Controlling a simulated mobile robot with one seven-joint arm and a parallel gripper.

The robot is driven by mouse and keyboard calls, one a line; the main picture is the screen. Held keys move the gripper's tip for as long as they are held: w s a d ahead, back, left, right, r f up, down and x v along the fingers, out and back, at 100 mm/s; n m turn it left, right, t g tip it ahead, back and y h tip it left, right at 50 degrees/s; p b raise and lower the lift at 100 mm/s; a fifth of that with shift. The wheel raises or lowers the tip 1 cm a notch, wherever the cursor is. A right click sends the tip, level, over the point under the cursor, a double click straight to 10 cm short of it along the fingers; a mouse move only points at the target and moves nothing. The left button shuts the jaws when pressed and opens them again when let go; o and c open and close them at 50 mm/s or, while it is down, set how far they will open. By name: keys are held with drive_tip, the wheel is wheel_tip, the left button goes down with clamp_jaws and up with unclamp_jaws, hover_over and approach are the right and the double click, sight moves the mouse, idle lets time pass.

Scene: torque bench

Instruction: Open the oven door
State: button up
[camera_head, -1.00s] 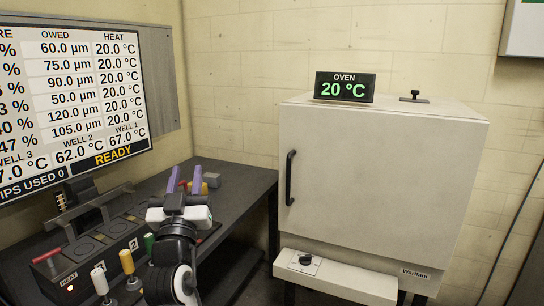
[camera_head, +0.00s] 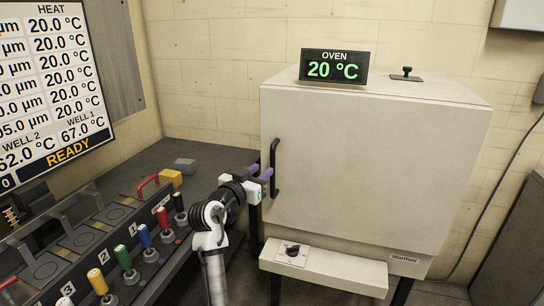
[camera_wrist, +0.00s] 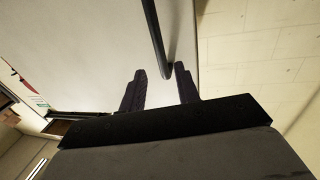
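The pale oven (camera_head: 370,170) has a flat front door (camera_head: 335,180) that looks shut. A black vertical bar handle (camera_head: 274,168) stands on the door's left side. My gripper (camera_head: 263,173) is beside the lower half of the handle, with purple fingers pointing toward it. In the wrist view, my gripper (camera_wrist: 161,78) has its two dark fingers apart. The handle (camera_wrist: 155,40) comes down from the top, and its end lies between the fingertips in the picture. I cannot tell whether the fingers touch it.
A dark bench (camera_head: 205,160) with colored-knob stations stands at left, below a readings screen (camera_head: 50,90). A ledge with a dial (camera_head: 292,250) juts out under the oven door. An oven display (camera_head: 333,66) reading 20 °C sits on top. A dark panel (camera_head: 510,240) stands at right.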

sight(272, 162)
drive_tip(key=p+x, duration=0.2)
drive_tip(key=x, duration=0.6)
drive_tip(key=shift+a, duration=0.1)
drive_tip(key=shift+c, duration=0.3)
clamp_jaws()
